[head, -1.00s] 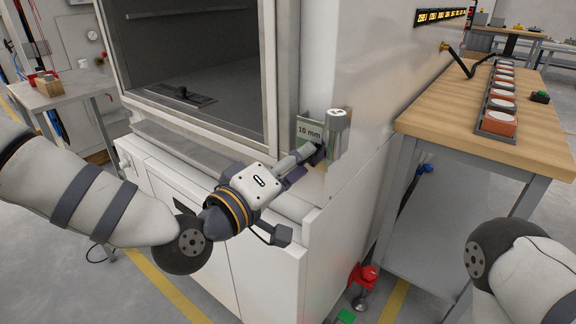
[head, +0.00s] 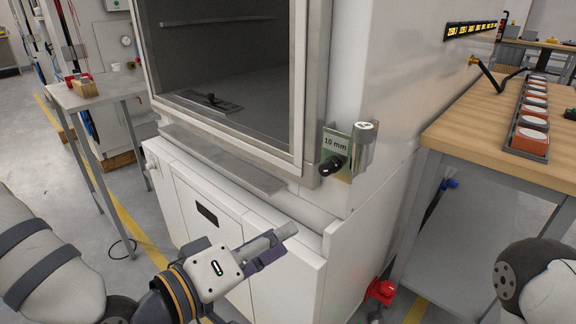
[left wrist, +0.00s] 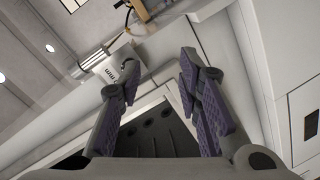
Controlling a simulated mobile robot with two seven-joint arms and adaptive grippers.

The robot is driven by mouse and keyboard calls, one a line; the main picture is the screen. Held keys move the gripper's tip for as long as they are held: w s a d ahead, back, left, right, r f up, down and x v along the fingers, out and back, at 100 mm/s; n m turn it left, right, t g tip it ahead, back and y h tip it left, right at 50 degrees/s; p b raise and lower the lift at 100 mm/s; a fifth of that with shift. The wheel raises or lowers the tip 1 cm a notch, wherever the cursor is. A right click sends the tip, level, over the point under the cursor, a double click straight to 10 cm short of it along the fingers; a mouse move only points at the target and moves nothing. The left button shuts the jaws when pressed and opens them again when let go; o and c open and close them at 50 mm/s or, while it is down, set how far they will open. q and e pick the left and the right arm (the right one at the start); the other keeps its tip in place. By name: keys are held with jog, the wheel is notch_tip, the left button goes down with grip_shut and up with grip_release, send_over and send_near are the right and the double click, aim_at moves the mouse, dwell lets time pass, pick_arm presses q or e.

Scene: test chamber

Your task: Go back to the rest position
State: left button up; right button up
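My left gripper (head: 278,246) is in front of the white cabinet below the test chamber, apart from it and empty. In the left wrist view its two purple-padded fingers (left wrist: 155,88) stand apart with nothing between them. The chamber (head: 345,70) has a dark window in a grey frame. The plate also shows upside down in the left wrist view (left wrist: 112,72). My right arm enters at the lower right; its gripper is out of view.
A wooden workbench (head: 470,135) with a row of red-and-white round pieces (head: 530,137) stands at the right. A small grey table (head: 95,93) stands at the left. A red foot part (head: 381,290) is at the cabinet's base. Floor between table and cabinet is open.

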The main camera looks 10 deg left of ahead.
pick_arm(q)
jog(key=s+a+f+m+g+y+p, duration=0.3)
jog(key=s+f+g, duration=0.5)
jog(key=s+f, duration=1)
jog(key=s+a+f+g+y, duration=0.3)
jog(key=s+a, duration=0.3)
jog(key=s, duration=0.2)
jog(key=s+a+f+m+g+y, duration=0.1)
jog(key=s+a+f+g+y, duration=0.2)
jog(key=s+a, duration=0.4)
notch_tip(320, 180, down, 2)
jog(key=shift+s+g+y, duration=0.4)
jog(key=shift+s+g, duration=0.1)
jog(key=shift+s, duration=0.75)
pick_arm(e)
jog(key=shift+t, duration=0.7)
jog(key=w+r, duration=0.3)
jog(key=shift+w+r, duration=0.35)
jog(key=shift+w, duration=0.05)
